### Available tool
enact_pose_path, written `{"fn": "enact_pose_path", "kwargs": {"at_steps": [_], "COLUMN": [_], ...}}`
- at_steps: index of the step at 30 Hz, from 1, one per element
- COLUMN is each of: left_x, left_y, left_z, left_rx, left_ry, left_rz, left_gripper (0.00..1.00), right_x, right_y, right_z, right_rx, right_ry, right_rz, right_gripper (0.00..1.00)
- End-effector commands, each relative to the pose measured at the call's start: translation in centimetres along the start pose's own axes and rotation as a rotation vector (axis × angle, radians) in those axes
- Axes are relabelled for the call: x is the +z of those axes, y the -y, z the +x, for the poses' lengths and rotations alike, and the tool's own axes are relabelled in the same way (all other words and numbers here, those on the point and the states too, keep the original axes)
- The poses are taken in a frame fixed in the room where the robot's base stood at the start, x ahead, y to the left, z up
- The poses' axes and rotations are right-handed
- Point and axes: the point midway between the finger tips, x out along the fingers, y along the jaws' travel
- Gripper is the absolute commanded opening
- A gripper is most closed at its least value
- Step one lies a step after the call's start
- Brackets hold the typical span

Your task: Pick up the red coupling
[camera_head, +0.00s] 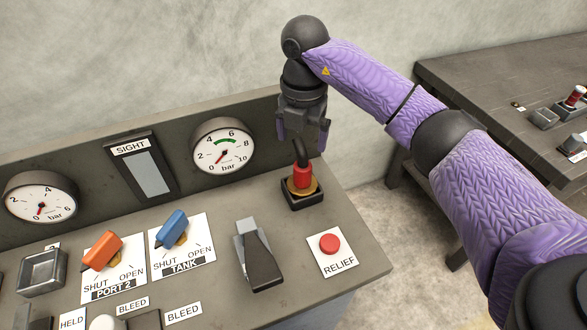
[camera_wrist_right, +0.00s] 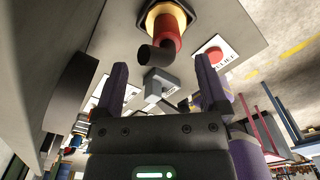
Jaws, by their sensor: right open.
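The red coupling (camera_head: 302,176) stands upright on a brass ring (camera_head: 302,190) in a black square base (camera_head: 303,202) at the right of the console top. A black bent pipe piece (camera_head: 299,152) rises from its top. My right gripper (camera_head: 303,138) hangs above it, fingers pointing down. In the right wrist view the gripper (camera_wrist_right: 160,76) is open and empty. There the red coupling (camera_wrist_right: 168,36) lies beyond the fingertips, its black bent end (camera_wrist_right: 155,57) towards the gap. I cannot tell whether a finger touches it. My left gripper is not in view.
A gauge panel (camera_head: 106,185) stands behind the coupling. A grey lever block (camera_head: 257,257) and the red RELIEF button (camera_head: 330,243) are in front of it. Orange (camera_head: 101,250) and blue (camera_head: 172,226) handles are further left. A second table (camera_head: 480,95) stands at the right.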

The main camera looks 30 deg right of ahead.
Motion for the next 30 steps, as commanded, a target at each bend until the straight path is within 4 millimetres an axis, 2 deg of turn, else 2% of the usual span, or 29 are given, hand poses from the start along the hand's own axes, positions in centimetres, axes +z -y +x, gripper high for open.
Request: {"fn": "enact_pose_path", "kwargs": {"at_steps": [9,12,15,21,30], "left_x": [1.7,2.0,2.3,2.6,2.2], "left_y": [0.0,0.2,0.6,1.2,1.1], "left_z": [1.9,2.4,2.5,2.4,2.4], "left_rx": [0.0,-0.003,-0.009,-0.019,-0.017], "left_ry": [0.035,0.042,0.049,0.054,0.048], "left_rz": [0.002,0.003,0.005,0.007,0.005], "left_gripper": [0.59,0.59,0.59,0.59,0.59], "right_x": [-0.7,-0.8,-0.8,-0.8,-0.8], "right_y": [0.3,0.4,0.4,0.4,0.4], "right_z": [7.1,8.8,9.5,9.3,9.3], "right_rx": [-0.004,-0.003,-0.002,-0.001,-0.001], "right_ry": [-0.004,-0.003,-0.001,0.0,0.0], "right_rz": [-0.001,0.001,0.0,0.0,0.0], "right_gripper": [0.94,0.94,0.94,0.91,0.28]}}
